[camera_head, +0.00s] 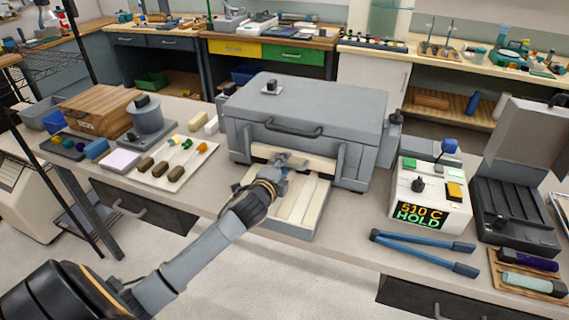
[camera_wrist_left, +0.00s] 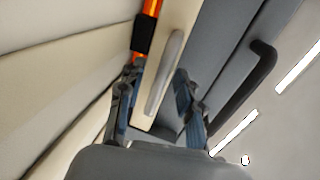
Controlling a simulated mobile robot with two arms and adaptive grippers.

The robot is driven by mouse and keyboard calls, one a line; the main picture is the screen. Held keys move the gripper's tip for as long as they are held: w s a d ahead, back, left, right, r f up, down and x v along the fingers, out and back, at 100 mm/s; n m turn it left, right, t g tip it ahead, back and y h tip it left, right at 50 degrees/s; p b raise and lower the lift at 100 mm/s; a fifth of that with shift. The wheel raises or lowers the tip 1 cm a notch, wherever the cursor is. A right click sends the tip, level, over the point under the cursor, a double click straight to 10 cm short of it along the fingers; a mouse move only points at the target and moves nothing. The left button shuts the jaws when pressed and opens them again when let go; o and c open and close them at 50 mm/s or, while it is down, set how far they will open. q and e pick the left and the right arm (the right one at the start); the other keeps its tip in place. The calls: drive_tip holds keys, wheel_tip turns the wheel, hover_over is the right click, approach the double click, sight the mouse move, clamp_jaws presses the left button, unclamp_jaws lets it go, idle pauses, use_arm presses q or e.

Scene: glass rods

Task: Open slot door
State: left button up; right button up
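The grey furnace box (camera_head: 350,115) stands mid-bench with a dark front handle (camera_head: 293,129). A cream strip, apparently the slot door (camera_head: 262,152), runs low across its front, partly hidden by my left gripper (camera_head: 287,160). In the left wrist view the cream door panel (camera_wrist_left: 180,35) carries a grey bar handle (camera_wrist_left: 165,75). My left gripper (camera_wrist_left: 155,100) is open there, with one finger on each side of the panel and handle; I cannot tell whether they touch. A bright orange strip (camera_wrist_left: 151,8) shows beside the panel, partly hidden by a dark part. My right gripper is out of view.
A cream grooved tray (camera_head: 300,205) lies before the furnace, under my left gripper. To the right are a control box (camera_head: 430,190) reading "510 C HOLD" and blue tongs (camera_head: 425,252). A white tray (camera_head: 172,165) of small tools lies left.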

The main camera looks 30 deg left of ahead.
use_arm(q)
drive_tip(key=shift+w+a+f, duration=0.1)
drive_tip(key=shift+w, duration=0.3)
drive_tip(key=shift+c, duration=0.2)
clamp_jaws()
